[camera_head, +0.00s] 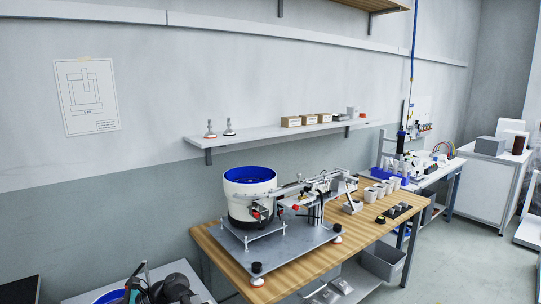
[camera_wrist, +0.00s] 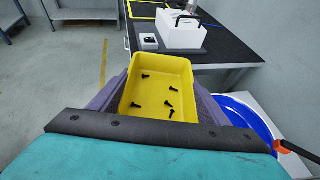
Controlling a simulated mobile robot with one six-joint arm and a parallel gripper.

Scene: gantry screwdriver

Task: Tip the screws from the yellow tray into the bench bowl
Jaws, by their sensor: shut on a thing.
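The yellow tray (camera_wrist: 158,68) is in the wrist view, with several black screws (camera_wrist: 169,103) lying loose on its floor. My gripper (camera_wrist: 160,90) is shut on the tray, with a purple-grey finger along each side. A blue bowl (camera_wrist: 248,112) with a pale rim lies below and to the right of the tray in the wrist view, partly hidden by my gripper. A bit of blue bowl (camera_head: 108,297) also shows at the bottom left of the head view, mostly cut off. The tray cannot be made out in the head view.
A wall shelf (camera_head: 270,133) runs above. In the wrist view a black-topped table (camera_wrist: 235,70) holds a white box (camera_wrist: 182,32).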

